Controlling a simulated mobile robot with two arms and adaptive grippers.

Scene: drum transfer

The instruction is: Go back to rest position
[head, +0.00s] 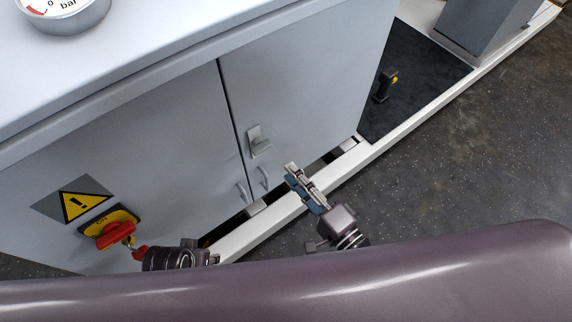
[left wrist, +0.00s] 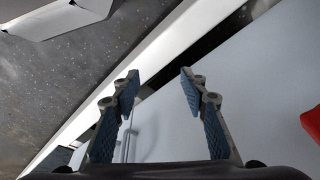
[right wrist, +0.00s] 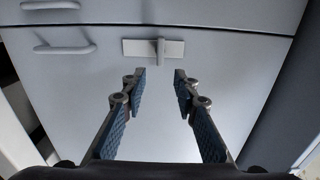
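My right gripper (head: 306,188) is in front of the grey cabinet (head: 150,140), below the cabinet's latch (head: 259,141). In the right wrist view its two blue-padded fingers (right wrist: 159,88) are apart with nothing between them, and the latch (right wrist: 160,50) shows beyond the tips. My left gripper is mostly hidden behind my own body in the head view; only its wrist part shows near the red switch. In the left wrist view its fingers (left wrist: 158,80) are apart and empty, with the cabinet face and white base rail beyond.
A red rotary switch (head: 116,234) on a yellow plate and a warning sign (head: 78,204) are on the cabinet's left door. A pressure gauge (head: 62,12) sits on top. A white base rail (head: 290,205) runs along the cabinet's foot. Open dark floor (head: 460,150) lies at right.

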